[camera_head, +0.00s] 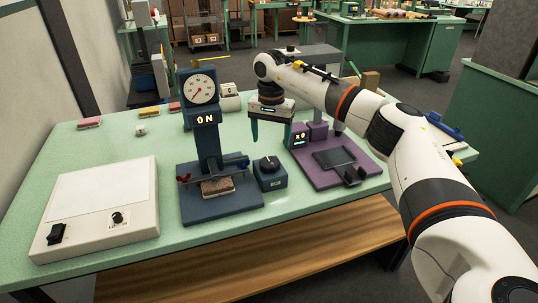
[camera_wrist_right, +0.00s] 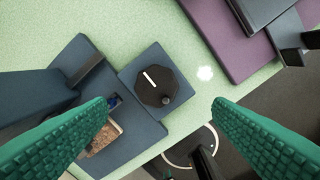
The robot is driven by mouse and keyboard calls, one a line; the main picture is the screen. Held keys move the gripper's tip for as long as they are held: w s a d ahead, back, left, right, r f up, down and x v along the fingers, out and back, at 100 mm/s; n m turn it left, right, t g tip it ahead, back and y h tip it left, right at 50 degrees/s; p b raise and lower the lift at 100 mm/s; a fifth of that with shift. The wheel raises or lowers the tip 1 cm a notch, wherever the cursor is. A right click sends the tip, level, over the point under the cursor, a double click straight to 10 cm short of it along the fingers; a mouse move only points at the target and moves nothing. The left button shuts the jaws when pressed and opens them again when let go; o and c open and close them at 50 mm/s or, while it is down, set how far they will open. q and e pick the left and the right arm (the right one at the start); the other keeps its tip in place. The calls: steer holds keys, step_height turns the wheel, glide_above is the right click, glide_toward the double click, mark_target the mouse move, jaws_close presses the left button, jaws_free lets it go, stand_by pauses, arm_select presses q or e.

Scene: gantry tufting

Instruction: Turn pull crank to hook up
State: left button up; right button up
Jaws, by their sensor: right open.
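The crank (camera_head: 268,164) is a black many-sided knob on top of a small blue box (camera_head: 270,180), right of the gauge stand. In the right wrist view the crank (camera_wrist_right: 158,86) shows a white line toward its upper left and a small round peg at its lower right. The blue gauge stand (camera_head: 208,140) has a round dial and a display reading "0 N". A brush-like block (camera_head: 217,186) lies on its base. My right gripper (camera_head: 271,138) is open and empty above the crank, with its green fingers apart and not touching it. My left gripper is not in view.
A purple station (camera_head: 350,177) with an "x0" display stands right of the crank. A white panel box (camera_head: 100,205) with a switch and knob lies at the left. Small coloured blocks (camera_head: 149,112) lie at the back. Green tabletop (camera_head: 165,150) is bare between these things.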

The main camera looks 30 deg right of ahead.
mark_target(270, 161)
steer(key=f, duration=0.4)
steer(key=shift+w+p, duration=0.25)
steer(key=shift+p, duration=0.1)
step_height(270, 161, down, 4)
steer(key=shift+r+p, duration=0.1)
steer(key=shift+p, duration=0.2)
steer(key=shift+f, duration=0.2)
steer(key=shift+c, duration=0.3)
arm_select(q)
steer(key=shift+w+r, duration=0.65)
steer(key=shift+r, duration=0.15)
arm_select(e)
steer(key=c, duration=0.9)
